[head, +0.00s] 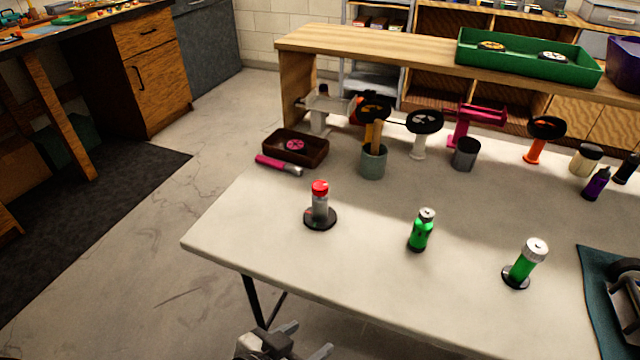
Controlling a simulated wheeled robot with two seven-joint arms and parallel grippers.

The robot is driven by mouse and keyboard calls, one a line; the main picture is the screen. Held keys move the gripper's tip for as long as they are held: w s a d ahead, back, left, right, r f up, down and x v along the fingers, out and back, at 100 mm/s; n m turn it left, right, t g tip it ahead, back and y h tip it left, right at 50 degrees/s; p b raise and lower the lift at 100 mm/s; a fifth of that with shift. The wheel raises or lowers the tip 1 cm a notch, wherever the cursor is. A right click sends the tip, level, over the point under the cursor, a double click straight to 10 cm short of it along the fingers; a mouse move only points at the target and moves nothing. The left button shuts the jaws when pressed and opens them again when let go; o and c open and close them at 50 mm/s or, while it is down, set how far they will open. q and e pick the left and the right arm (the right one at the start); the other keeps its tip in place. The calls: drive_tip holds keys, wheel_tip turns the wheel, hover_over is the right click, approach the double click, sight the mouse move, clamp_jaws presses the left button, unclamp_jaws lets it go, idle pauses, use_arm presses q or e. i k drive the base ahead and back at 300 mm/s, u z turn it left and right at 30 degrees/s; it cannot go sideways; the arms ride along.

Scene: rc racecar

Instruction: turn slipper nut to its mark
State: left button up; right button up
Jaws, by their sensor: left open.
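I cannot pick out the slipper nut or its mark for sure in the head view. Part of a dark car-like assembly (626,300) shows at the right edge, on a teal mat (597,285). Three upright pieces stand on the near table: a grey post with a red top on a black disc (320,207), a green bottle-like piece with a silver cap (421,232), and a green cylinder with a whitish cap on a black base (524,263). My left gripper (303,340) is open and empty, below the table's front edge. My right gripper is not in view.
The pale table (260,215) is clear at its front left. Behind stand a brown tray (296,150) with a pink wheel, a pink-handled tool (278,165), a grey-green cup (373,162) and several wheel stands. A green tray (528,62) sits on the wooden bench.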

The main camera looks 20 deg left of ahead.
sight(319, 188)
drive_tip(key=k, duration=0.5)
drive_tip(key=u, duration=1.75)
drive_tip(key=i, duration=0.9)
drive_tip(key=z, duration=1.75)
